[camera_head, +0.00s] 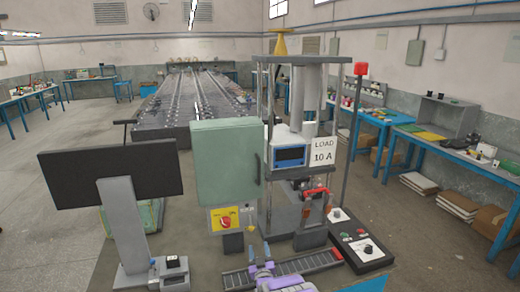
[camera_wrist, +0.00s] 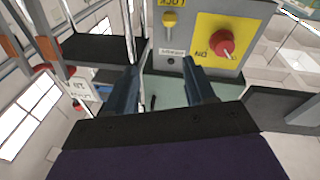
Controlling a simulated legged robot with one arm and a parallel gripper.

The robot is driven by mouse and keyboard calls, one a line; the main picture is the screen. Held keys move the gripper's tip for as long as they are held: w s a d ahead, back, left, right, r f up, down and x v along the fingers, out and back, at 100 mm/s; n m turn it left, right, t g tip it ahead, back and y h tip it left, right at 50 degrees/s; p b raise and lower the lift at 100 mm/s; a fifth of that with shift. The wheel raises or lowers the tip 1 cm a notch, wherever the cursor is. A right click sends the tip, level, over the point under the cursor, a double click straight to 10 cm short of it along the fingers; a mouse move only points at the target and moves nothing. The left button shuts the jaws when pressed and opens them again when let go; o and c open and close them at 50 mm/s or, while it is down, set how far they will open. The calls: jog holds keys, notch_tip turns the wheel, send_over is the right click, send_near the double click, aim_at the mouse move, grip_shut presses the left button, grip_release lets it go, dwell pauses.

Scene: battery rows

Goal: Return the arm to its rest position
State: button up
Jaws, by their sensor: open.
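My gripper (camera_wrist: 160,88) is open in the wrist view, its two dark fingers apart with nothing between them. In the head view my gripper (camera_head: 260,251) shows at the bottom centre, with purple arm parts behind it. It is in front of the grey-green cabinet (camera_head: 226,160), below the red rotary switch (camera_head: 226,222) on its yellow plate. In the wrist view the red rotary switch (camera_wrist: 222,42) is beyond the fingers at upper right, apart from them. A yellow piece (camera_wrist: 169,20) is to its left, near a lock label.
A black monitor (camera_head: 110,170) stands at left. A metal frame (camera_head: 300,150) with a "LOAD 10 A" sign (camera_head: 323,152) stands right of the cabinet. A black box with knobs (camera_head: 362,248) is at lower right. Long battery rows (camera_head: 195,100) lie behind. Open floor is at far left.

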jog(key=s+d+r+m+g+h, duration=0.1)
jog(key=s+d+r+g, duration=0.1)
jog(key=d+r+g, duration=0.5)
jog(key=s+d+r+m+g+h, duration=0.1)
jog(key=s+r+g, duration=0.1)
jog(key=s+r, duration=0.35)
jog(key=s+d+r+g, duration=0.1)
jog(key=s+d+r, duration=0.15)
jog(key=s, duration=0.55)
jog(key=s+d+r+g, duration=0.1)
jog(key=s+r+g, duration=0.1)
jog(key=s, duration=1.4)
jog(key=s+d+r+m+g, duration=0.1)
jog(key=s+r+g, duration=0.2)
jog(key=s, duration=1.3)
jog(key=s+d+r+m+g, duration=0.1)
jog(key=s+g, duration=0.5)
jog(key=s, duration=0.9)
jog(key=shift+s+d+r+h, duration=0.4)
jog(key=shift+d+r, duration=0.15)
jog(key=shift+r, duration=0.4)
